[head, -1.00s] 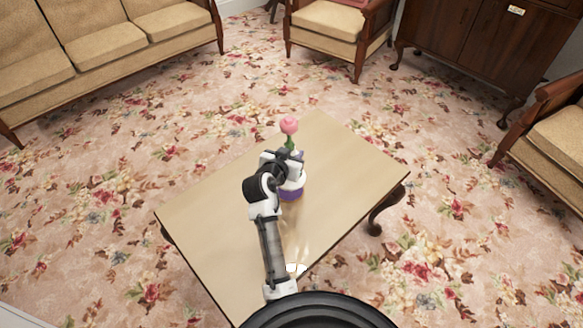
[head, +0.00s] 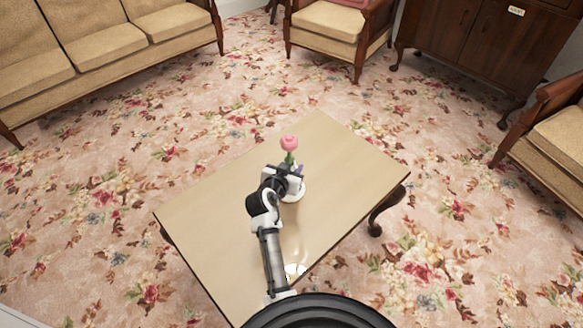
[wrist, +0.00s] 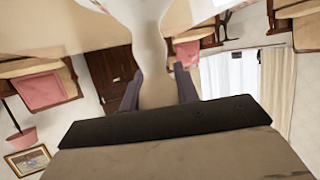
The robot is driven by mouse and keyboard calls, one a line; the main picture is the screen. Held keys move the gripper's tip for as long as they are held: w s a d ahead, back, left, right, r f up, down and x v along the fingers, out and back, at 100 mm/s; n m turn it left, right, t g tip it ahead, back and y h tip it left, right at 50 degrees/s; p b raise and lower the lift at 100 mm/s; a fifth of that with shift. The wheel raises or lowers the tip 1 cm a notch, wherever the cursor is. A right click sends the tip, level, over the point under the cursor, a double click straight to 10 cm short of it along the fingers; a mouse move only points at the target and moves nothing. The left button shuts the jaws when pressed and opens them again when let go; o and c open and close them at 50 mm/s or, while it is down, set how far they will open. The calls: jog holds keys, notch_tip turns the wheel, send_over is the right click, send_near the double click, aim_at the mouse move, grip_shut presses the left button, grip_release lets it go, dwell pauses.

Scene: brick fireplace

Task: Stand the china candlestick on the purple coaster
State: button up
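The china candlestick has a pink flower-shaped top (head: 289,142), a green stem and a wide white base (head: 294,194). It stands upright over the middle of the table. My gripper (head: 288,171) is around its middle. In the wrist view, the two dark fingers (wrist: 159,88) close on both sides of the pale candlestick (wrist: 150,45). The purple coaster is not visible now; the white base and my arm cover the place where it showed. I cannot tell whether the base touches it.
The wooden table (head: 220,215) is mostly bare. A small, shiny pale thing (head: 295,269) is at its near edge beside my arm, partly hard to make out. A sofa (head: 110,45), armchairs and a dark cabinet (head: 480,50) stand away from the table on flowered carpet.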

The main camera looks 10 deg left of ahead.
jog(key=o, duration=0.4)
